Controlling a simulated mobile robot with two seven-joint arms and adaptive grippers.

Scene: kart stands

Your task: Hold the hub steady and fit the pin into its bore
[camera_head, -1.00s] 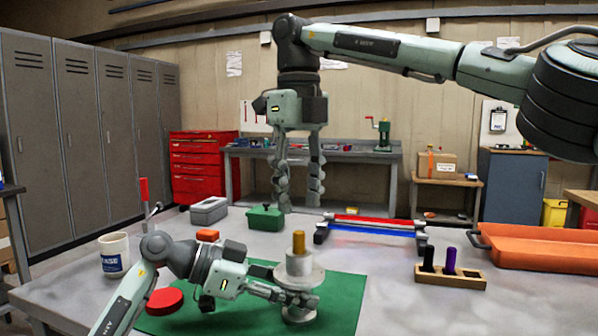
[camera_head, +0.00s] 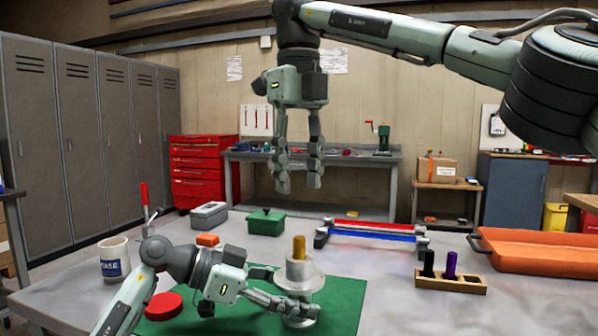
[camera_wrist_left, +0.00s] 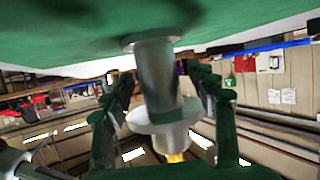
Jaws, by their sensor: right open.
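The hub (camera_head: 299,274) is a silver flanged spindle standing upright on the green mat (camera_head: 345,300). A brass-coloured pin (camera_head: 299,247) stands upright in its top; its lower end is hidden, so its depth cannot be told. The left wrist view shows the barrel (camera_wrist_left: 158,80) between the fingers and the pin's tip (camera_wrist_left: 175,157) beyond the flange. My right gripper (camera_head: 298,185) is open and empty, pointing down well above the pin.
A wooden rack (camera_head: 450,283) holds a black and a purple peg at right, near an orange tray (camera_head: 545,263). A red and blue rail frame (camera_head: 372,233), green box (camera_head: 265,224), grey box (camera_head: 209,216), white mug (camera_head: 113,262) and red disc (camera_head: 163,306) stand around the mat.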

